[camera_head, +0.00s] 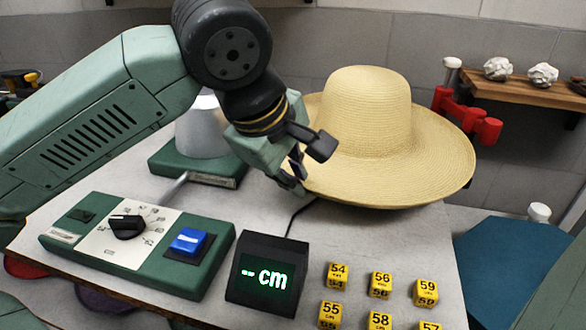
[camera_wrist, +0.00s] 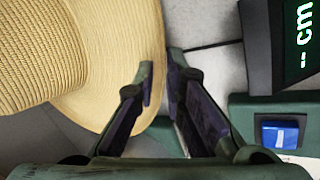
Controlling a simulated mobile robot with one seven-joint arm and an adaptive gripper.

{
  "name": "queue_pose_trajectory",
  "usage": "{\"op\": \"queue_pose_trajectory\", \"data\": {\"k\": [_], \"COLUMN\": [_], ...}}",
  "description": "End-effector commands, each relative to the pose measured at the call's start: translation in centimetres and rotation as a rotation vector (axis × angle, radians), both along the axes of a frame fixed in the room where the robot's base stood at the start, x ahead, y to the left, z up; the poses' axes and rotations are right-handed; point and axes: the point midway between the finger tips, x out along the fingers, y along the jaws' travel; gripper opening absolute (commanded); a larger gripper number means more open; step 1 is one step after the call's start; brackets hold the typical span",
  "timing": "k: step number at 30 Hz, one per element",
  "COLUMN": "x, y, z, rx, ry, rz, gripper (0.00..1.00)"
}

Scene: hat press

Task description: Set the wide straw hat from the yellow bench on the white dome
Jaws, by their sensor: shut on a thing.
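The wide straw hat (camera_head: 365,110), pale yellow with a tall crown and broad brim, is right of centre in the head view, crown up. In the wrist view its brim (camera_wrist: 115,70) fills the left side. My gripper (camera_head: 297,172) is at the brim's left edge, shut on it. In the wrist view my fingers (camera_wrist: 163,82) lie either side of the brim's edge. The white dome (camera_head: 203,130) stands on a green base (camera_head: 168,162) left of my gripper, bare where it shows; my arm hides its top. No yellow bench is recognisable.
In front stand a green dial box (camera_head: 205,268) with a blue button (camera_head: 188,241), a black display (camera_head: 267,275) reading "-- cm", and several yellow numbered blocks (camera_head: 380,285). Red pegs (camera_head: 470,125) and a wooden shelf (camera_head: 520,92) are behind right. A blue surface (camera_head: 505,262) lies right.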

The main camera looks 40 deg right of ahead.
Motion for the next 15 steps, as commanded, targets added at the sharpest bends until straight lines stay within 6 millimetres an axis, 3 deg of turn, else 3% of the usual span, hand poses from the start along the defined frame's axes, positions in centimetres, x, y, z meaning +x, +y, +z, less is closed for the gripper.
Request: {"op": "queue_pose_trajectory", "data": {"k": [15], "x": [0.0], "y": [0.0], "z": [-4.5], "rx": [-0.001], "ry": [0.0], "rz": [0.0], "gripper": [0.0]}}
